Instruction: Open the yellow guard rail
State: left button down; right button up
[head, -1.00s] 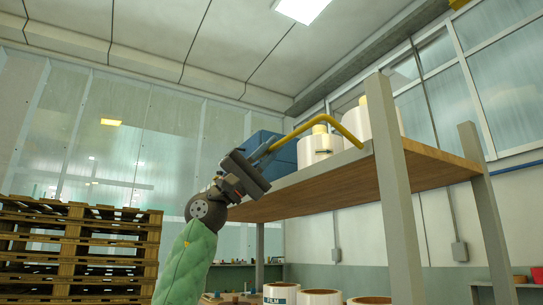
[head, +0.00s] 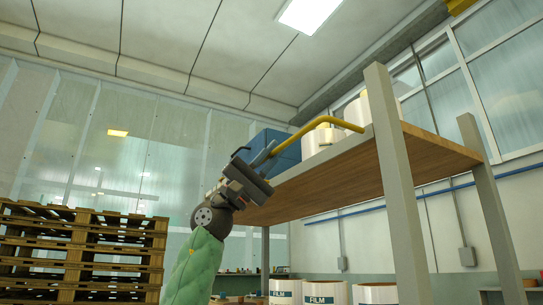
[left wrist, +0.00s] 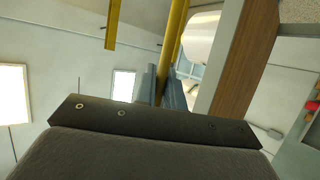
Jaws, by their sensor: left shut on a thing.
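The yellow guard rail (head: 298,137) is a bent bar at the front edge of the raised shelf (head: 330,160). Its right end meets the shelf edge beside the near post. My left gripper (head: 264,154) is shut on the rail's left end, in front of the shelf's left part. In the left wrist view, the rail (left wrist: 176,38) runs up from between the blue-grey fingers of my left gripper (left wrist: 167,92). The fingers partly hide the held end. My right gripper is not in view.
On the shelf stand a blue box (head: 285,155) and white film rolls (head: 318,139). The near grey post (head: 398,190) stands right of my left arm. More film rolls (head: 325,293) are below the shelf. Stacked wooden pallets (head: 80,250) are at the left.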

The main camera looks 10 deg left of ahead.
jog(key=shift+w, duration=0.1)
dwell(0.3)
pick_arm(q)
jog(key=c, duration=1.5)
grip_release()
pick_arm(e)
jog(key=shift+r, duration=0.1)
pick_arm(q)
jog(key=shift+f, duration=0.1)
